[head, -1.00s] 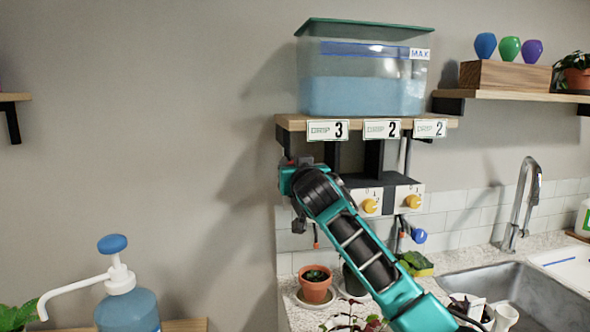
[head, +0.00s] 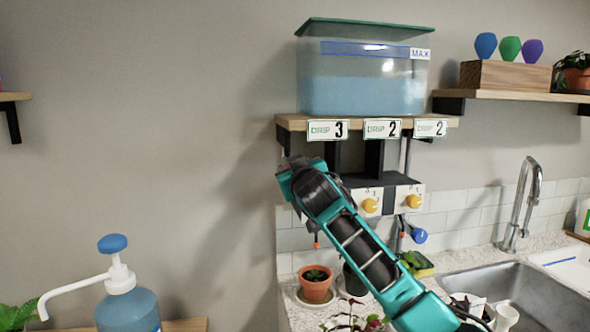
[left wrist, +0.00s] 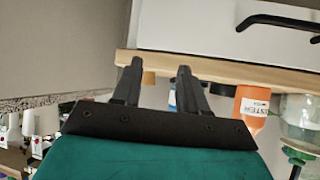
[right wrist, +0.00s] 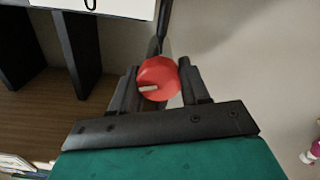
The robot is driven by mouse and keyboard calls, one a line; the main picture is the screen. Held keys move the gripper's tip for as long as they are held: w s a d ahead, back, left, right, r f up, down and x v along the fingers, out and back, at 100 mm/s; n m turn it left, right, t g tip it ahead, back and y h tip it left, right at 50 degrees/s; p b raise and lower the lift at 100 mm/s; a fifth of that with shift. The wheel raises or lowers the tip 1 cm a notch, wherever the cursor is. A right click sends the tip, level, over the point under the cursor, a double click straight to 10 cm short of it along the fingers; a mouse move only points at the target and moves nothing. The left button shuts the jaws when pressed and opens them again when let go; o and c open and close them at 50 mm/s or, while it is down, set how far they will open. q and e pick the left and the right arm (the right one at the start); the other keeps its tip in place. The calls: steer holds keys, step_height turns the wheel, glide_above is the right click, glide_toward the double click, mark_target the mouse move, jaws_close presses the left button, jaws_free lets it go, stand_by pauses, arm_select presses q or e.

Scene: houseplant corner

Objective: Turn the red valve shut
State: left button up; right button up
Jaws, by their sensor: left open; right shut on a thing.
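The red valve (right wrist: 158,77) is a round knob with a white mark, seen in the right wrist view between the fingers of my right gripper (right wrist: 160,86). The gripper is shut on it. The white mark points left and slightly down in that view. In the head view my right arm covers the knob, and the gripper's fingers are hidden behind the wrist. My left gripper (left wrist: 156,85) shows only in the left wrist view; it is open and empty, before a wooden shelf edge (left wrist: 220,72).
The clear water tank (head: 365,80) stands on a shelf with drip cards. Two yellow knobs (head: 370,205) (head: 414,201) sit right of my wrist. Below are a potted plant (head: 316,285) and a sink (head: 520,292). A pump bottle (head: 127,305) stands at lower left.

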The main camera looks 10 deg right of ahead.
steer(key=n, duration=0.3)
steer(key=shift+n, duration=0.4)
steer(key=n, duration=0.3)
steer(key=shift+n, duration=0.3)
steer(key=n, duration=0.6)
steer(key=shift+a+f, duration=0.15)
steer(key=shift+f, duration=0.05)
steer(key=shift+n, duration=0.4)
steer(key=o, duration=1)
steer(key=shift+s, duration=0.15)
steer(key=s+b, duration=0.1)
steer(key=s, duration=1.1)
steer(key=shift+s, duration=0.35)
